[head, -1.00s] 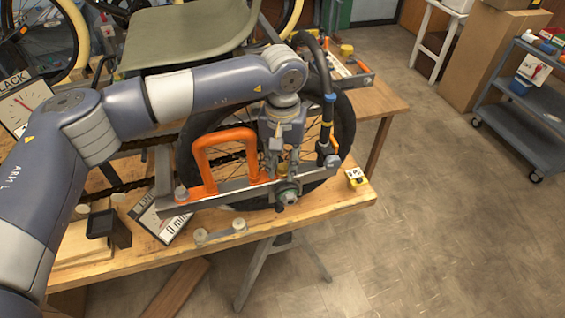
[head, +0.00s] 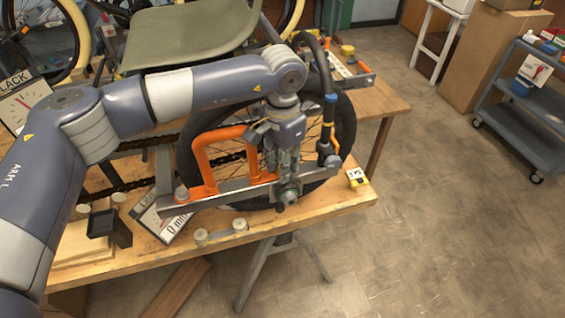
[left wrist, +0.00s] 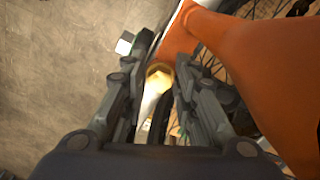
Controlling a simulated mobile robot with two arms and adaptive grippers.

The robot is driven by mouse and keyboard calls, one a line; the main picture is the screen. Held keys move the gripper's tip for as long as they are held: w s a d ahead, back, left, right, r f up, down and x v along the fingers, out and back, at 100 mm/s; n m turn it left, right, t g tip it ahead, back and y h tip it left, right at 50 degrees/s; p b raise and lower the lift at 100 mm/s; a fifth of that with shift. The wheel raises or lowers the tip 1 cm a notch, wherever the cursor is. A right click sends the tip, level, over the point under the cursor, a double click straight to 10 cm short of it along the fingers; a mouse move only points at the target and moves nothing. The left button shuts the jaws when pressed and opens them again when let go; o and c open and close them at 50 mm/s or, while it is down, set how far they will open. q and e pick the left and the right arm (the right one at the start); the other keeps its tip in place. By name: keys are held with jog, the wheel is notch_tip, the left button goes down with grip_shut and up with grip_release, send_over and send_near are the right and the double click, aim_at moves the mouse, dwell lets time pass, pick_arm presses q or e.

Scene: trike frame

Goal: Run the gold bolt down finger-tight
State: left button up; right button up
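The gold bolt (left wrist: 158,80) shows in the left wrist view between the two fingers of my left gripper (left wrist: 162,62). One finger is on each side of it, close to it; whether both touch it I cannot tell. The gripper hides the bolt there. My right gripper is in neither view.
An orange frame loop (head: 205,160) stands close left of my gripper, with the spoked wheel (head: 346,125) behind it. A black upright tube (head: 328,125) rises close on the right.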

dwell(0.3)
pick_arm(q)
jog(key=n, duration=0.3)
jog(key=shift+n, duration=0.3)
jog(key=n, duration=0.3)
jog(key=shift+d+n, duration=0.1)
jog(key=shift+n, duration=0.2)
jog(key=shift+c, duration=0.2)
jog(key=c, duration=0.5)
jog(key=shift+c, duration=0.2)
